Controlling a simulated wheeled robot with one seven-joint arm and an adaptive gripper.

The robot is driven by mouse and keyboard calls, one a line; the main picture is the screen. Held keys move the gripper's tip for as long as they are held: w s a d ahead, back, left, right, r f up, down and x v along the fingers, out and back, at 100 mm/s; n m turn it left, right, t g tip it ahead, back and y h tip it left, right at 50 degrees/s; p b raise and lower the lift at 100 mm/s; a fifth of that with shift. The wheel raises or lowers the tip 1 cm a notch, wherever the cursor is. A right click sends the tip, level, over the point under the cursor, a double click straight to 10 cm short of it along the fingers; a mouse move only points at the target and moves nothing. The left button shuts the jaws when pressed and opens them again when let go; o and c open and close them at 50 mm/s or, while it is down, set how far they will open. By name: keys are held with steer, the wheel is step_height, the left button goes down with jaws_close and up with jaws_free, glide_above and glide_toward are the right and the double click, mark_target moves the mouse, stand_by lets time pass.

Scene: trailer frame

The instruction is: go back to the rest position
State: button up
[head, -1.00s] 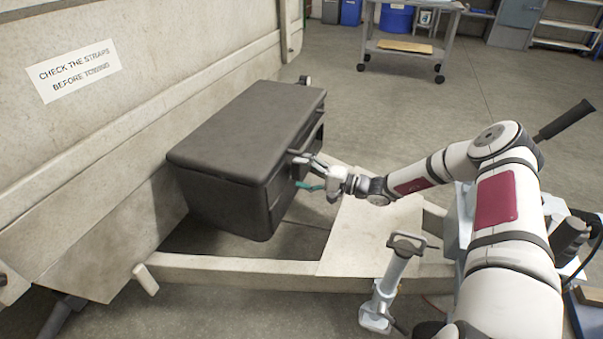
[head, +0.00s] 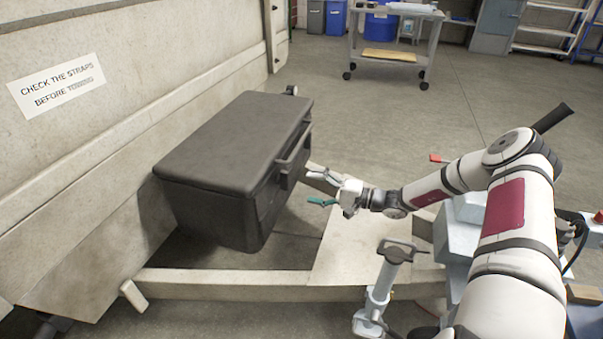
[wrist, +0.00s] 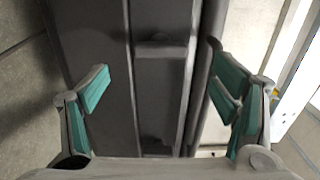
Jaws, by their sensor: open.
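My gripper (head: 322,189) is open and empty, just right of the dark grey storage box (head: 225,146). A visible gap lies between its fingers and the box front in the head view. In the wrist view my gripper (wrist: 165,105) shows its two teal-padded fingers spread wide, with the box (wrist: 95,60) between and beyond them. The box lid is down. A handle (head: 295,157) stands out on the box's front face. My arm reaches in from the right.
The box sits on the pale trailer frame (head: 220,283) against the trailer wall (head: 130,120). A jack with a handle (head: 385,285) stands upright below my forearm. A grey cart (head: 392,55) stands at the back. The floor between cart and arm is clear.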

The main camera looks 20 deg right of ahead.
steer(key=s+a+r+n+g+h, duration=0.35)
steer(key=s+a+r+g, duration=0.25)
steer(key=s+r, duration=0.4)
steer(key=s+a+r+n+g+h, duration=0.2)
steer(key=s+a+r+n+g, duration=0.4)
steer(key=s+r, duration=0.45)
steer(key=s+d+r+m+t+h, duration=0.1)
steer(key=s+d+r+h, duration=0.15)
steer(key=s, duration=0.65)
steer(key=s+d+r+m+h, duration=0.1)
steer(key=s+r+h, duration=0.15)
steer(key=s, duration=0.65)
steer(key=s+d+r+m+t+h, duration=0.15)
steer(key=s+h, duration=0.25)
steer(key=s, duration=0.6)
step_height(320, 180, up, 34)
steer(key=d+n+t+p, duration=0.1)
steer(key=t+p, duration=0.2)
steer(key=p, duration=2.8)
steer(key=shift+w+f, duration=0.15)
steer(key=shift+f, duration=0.1)
